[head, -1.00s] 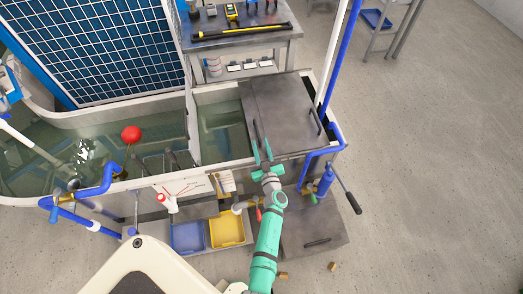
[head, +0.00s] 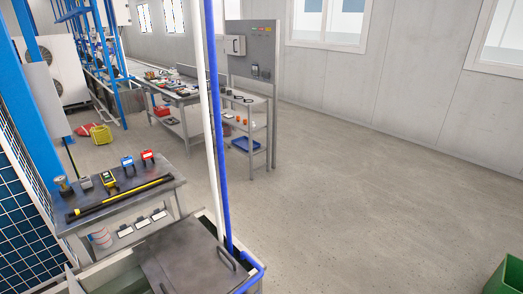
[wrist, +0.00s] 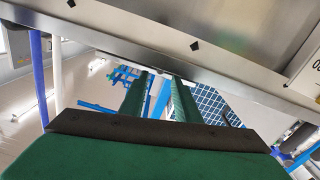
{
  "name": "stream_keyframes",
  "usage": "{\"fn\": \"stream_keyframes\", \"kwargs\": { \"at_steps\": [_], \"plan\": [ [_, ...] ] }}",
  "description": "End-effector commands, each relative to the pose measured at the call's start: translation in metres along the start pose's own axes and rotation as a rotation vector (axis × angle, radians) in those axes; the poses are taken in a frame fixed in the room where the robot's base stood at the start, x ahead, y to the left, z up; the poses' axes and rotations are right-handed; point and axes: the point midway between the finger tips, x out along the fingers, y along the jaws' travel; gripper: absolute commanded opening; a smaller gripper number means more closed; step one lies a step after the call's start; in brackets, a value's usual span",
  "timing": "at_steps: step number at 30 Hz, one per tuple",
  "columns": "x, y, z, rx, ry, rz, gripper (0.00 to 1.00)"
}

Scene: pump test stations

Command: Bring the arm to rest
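My gripper (wrist: 157,78) shows in the wrist view with its two green fingers apart and nothing visible between them. A pale metal edge (wrist: 190,75) crosses the wrist view close to the fingers; whether they touch cannot be told. The arm is not clearly visible in the head view, so its full pose is hidden. The tank's grey lid (head: 190,262) lies at the bottom of the head view, with a handle on it.
A metal bench (head: 150,200) with a yellow-black bar (head: 120,196) and several instruments stands left. White (head: 212,120) and blue (head: 220,150) upright pipes rise beside the tank. A shelf cart (head: 258,125) stands behind. A green bin (head: 506,278) is at lower right; the middle floor is clear.

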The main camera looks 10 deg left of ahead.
Motion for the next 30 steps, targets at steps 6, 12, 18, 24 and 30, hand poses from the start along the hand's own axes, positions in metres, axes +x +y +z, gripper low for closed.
{"fn": "stream_keyframes", "kwargs": {
  "at_steps": [6, 12, 18, 24, 30],
  "plan": [
    [-0.047, -0.013, -0.021, 0.083, 0.032, 0.137, 0.29],
    [-0.116, -0.011, -0.041, 0.159, 0.033, 0.312, 0.29],
    [-0.194, -0.011, -0.061, 0.217, 0.001, 0.462, 0.29],
    [-0.275, -0.008, -0.084, 0.254, -0.060, 0.593, 0.29],
    [-0.355, -0.002, -0.115, 0.272, -0.137, 0.700, 0.29]
  ]
}}
